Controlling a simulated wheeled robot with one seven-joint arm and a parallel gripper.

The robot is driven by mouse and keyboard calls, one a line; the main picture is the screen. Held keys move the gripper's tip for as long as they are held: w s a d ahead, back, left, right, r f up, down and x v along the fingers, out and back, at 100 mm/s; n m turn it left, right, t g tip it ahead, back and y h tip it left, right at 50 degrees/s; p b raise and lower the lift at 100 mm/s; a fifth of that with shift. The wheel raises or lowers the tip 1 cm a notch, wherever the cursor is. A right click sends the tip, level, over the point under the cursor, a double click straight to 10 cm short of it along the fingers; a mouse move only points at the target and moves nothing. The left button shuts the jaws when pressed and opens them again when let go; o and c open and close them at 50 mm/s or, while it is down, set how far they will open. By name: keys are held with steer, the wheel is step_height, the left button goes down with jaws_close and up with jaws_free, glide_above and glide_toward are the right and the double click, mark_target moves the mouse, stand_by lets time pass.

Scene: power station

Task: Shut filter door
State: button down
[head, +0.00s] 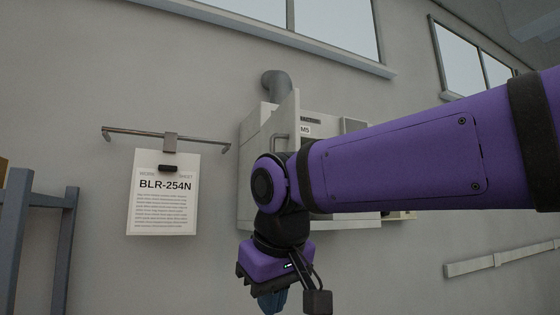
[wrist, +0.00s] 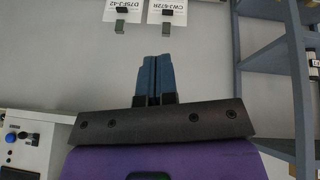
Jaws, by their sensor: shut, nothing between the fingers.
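A pale grey wall cabinet (head: 256,128) with a round pipe on top stands behind my arm in the head view. A pale panel (head: 291,118) with a bar handle stands out from its front and looks like the filter door, swung open; my arm hides its lower part, so how far it is open I cannot tell. My gripper (head: 272,303) hangs below and in front of the cabinet, pointing down. Its blue fingers (wrist: 154,78) are together and empty in the wrist view, apart from the door.
A paper sheet (head: 162,195) hangs from a wall rail at the left. Blue-grey shelving (head: 62,230) stands at the far left and shows at the right in the wrist view (wrist: 290,70). A pale box with a blue button (wrist: 30,140) is at the wrist view's lower left.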

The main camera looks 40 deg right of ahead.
steer(key=w+a+r+m+g+h, duration=0.1)
steer(key=w+r+m+h, duration=0.1)
steer(key=r, duration=1.3)
steer(key=w+a+r+m+g+h, duration=0.1)
steer(key=w+r+m+g+h, duration=0.15)
steer(key=r, duration=1.15)
steer(key=d+f, duration=0.7)
steer(key=d, duration=0.2)
steer(key=shift+f+t, duration=0.35)
steer(key=shift+t, duration=0.1)
steer(key=shift+d, duration=0.15)
